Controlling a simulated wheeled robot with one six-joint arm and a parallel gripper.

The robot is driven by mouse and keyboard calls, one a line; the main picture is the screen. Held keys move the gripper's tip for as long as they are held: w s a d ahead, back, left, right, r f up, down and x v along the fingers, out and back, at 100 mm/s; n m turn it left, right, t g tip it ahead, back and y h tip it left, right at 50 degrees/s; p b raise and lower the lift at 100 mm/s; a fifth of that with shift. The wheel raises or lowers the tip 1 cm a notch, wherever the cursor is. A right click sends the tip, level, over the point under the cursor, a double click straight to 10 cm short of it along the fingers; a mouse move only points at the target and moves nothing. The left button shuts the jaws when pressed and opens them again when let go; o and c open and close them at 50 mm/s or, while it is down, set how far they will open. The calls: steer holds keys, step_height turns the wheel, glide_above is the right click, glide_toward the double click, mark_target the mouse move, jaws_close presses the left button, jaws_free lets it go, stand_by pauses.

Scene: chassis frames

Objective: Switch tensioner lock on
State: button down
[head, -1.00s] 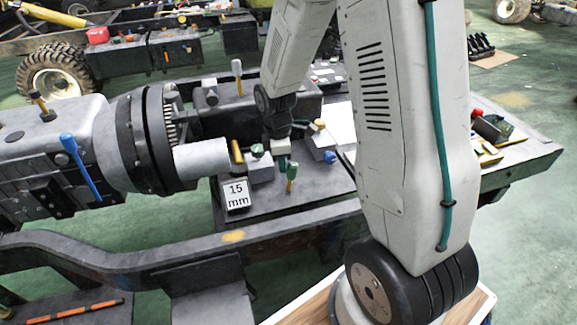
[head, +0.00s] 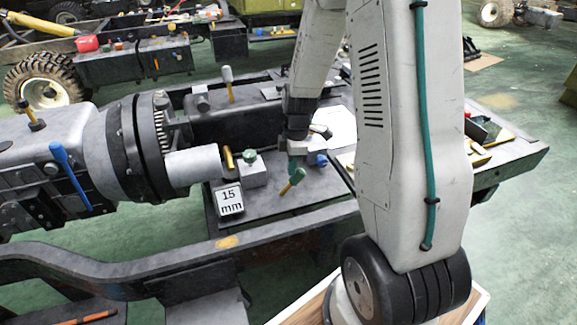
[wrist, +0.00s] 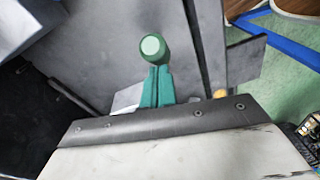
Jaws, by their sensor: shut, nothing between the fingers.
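A small lever with a green head (head: 299,175) and a yellow shaft stands on the dark plate, tilted to the right in the head view. No label names it as the tensioner lock. My gripper (head: 292,168) points down with its teal fingers close beside the lever's head. In the wrist view the fingers of my gripper (wrist: 156,70) are together and empty. The round green knob (wrist: 152,46) shows right at their tips there; I cannot tell whether they touch.
A blue knob (head: 321,160) is close on the right. A white-tipped lever (head: 227,75) stands behind. The chassis rail (head: 180,255) runs in front.

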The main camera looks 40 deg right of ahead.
steer(key=shift+s+d+f, duration=0.15)
steer(key=shift+s+d, duration=0.05)
steer(key=shift+d, duration=0.05)
stand_by(0.3)
step_height(320, 180, up, 4)
steer(key=w+a+f, duration=0.1)
steer(key=w+a, duration=0.1)
steer(key=a, duration=0.1)
step_height(320, 180, up, 9)
glide_above(299, 179)
steer(key=w+d, duration=0.1)
steer(key=w, duration=0.2)
steer(key=shift+w+f, duration=0.1)
steer(key=s+a+r+m, duration=0.4)
steer(key=s+a, duration=0.1)
steer(key=s, duration=0.2)
steer(key=s+a+r+m+t, duration=0.1)
steer(key=s+a+r+m, duration=0.3)
steer(key=s, duration=0.4)
steer(key=s+a+r+m+h, duration=0.1)
steer(key=s+a+r+m, duration=0.3)
steer(key=s+a+r, duration=0.1)
steer(key=s+a, duration=0.1)
steer(key=s, duration=0.1)
steer(key=shift+s+r+t, duration=0.3)
steer(key=shift+s+r, duration=0.05)
